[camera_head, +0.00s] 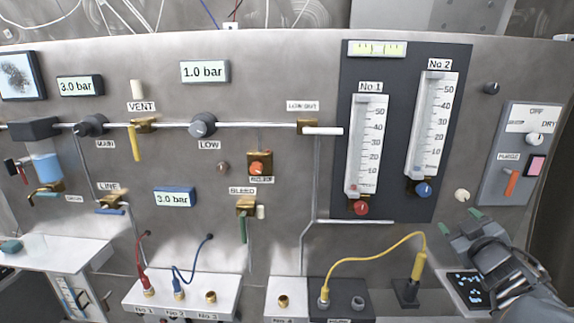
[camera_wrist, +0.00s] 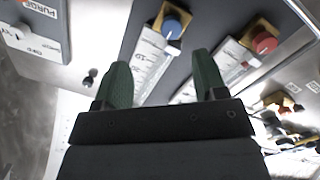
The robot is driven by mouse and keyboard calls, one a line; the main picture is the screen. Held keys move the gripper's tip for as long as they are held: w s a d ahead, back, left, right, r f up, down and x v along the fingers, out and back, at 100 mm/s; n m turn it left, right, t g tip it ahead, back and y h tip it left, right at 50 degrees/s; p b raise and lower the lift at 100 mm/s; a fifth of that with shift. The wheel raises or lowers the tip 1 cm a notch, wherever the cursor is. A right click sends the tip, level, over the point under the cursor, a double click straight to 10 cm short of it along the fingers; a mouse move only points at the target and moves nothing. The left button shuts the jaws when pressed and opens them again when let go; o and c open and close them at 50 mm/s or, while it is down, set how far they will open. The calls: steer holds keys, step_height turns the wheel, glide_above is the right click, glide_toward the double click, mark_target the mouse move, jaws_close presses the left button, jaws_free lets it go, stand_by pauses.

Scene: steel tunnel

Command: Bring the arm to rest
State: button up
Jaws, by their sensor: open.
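My gripper (camera_head: 464,224) is at the lower right in the head view, in front of the steel panel and below the No 2 flow meter (camera_head: 434,120). Its two green fingers stand apart with nothing between them. The wrist view also shows the open gripper (camera_wrist: 160,85), with the blue knob (camera_wrist: 172,28) and the red knob (camera_wrist: 264,42) of the flow meters beyond it. My arm comes in from the lower right corner.
A yellow cable (camera_head: 375,259) arches from a dark socket box (camera_head: 340,298) to a yellow plug (camera_head: 418,265) just left of my gripper. A purge switch box (camera_head: 515,150) is above right. A small dark display (camera_head: 467,285) lies below my gripper. A white socket block (camera_head: 185,297) stands left.

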steer(key=s+d+f+m+g+h, duration=0.5)
steer(key=f+m+g, duration=0.2)
steer(key=s+a+f+m+g+y, duration=0.2)
steer(key=a+f+g, duration=0.2)
steer(key=a+f, duration=0.15)
steer(key=s+a+f+n+y, duration=0.1)
steer(key=a+y, duration=0.1)
steer(key=a, duration=0.7)
steer(key=s+a+f+n+g+y, duration=0.1)
steer(key=s+a+n+y, duration=0.1)
steer(key=a, duration=0.6)
steer(key=s+a+f+n+g+y, duration=0.1)
steer(key=a+y, duration=0.2)
steer(key=a, duration=0.6)
steer(key=shift+s+a+f+n, duration=0.15)
steer(key=shift+a+f+n, duration=0.1)
steer(key=shift+a+n, duration=0.05)
steer(key=shift+c, duration=0.3)
